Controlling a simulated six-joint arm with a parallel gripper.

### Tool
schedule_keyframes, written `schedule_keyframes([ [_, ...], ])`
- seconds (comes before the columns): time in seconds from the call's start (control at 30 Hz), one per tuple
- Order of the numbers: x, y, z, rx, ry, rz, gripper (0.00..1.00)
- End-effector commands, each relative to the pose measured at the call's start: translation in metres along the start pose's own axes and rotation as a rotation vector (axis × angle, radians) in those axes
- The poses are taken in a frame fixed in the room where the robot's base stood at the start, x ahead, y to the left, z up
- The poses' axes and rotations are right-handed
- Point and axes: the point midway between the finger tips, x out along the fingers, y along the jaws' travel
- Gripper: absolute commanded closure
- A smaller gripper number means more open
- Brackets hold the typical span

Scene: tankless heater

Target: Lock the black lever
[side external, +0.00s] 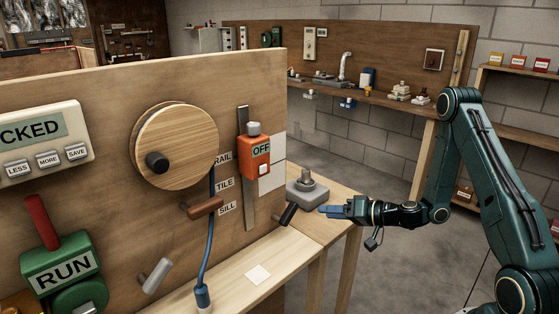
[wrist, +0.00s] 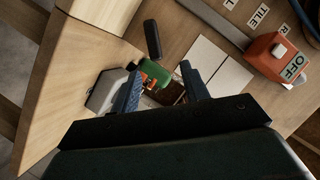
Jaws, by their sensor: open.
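The black lever (side external: 286,214) juts out at an angle near the lower right of the wooden panel, beside a grey box. It also shows in the wrist view (wrist: 152,38), just beyond the fingertips at the top middle. My gripper (side external: 325,209) is to the right of the lever in the side view, with a gap between them. In the wrist view my gripper (wrist: 160,82) has its two blue fingers apart, with nothing held. The lever is not between the fingers.
A grey box with a round knob (side external: 308,192) stands close to my fingertips. An orange OFF box (side external: 255,155) sits on a vertical rail, with a brown handle (side external: 206,207) to its left. A green part (wrist: 153,73) shows between the fingers in the wrist view.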

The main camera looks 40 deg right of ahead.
Motion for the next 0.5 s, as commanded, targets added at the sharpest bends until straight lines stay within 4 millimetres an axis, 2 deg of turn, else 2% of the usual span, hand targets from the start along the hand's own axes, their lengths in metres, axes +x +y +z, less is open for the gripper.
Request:
schedule_keyframes([
  [0.13, -0.0015, 0.0103, -0.0005, 0.025, 0.027, 0.017, 0.55],
  [0.5, 0.0036, 0.0105, -0.0007, 0.024, 0.028, 0.017, 0.55],
])
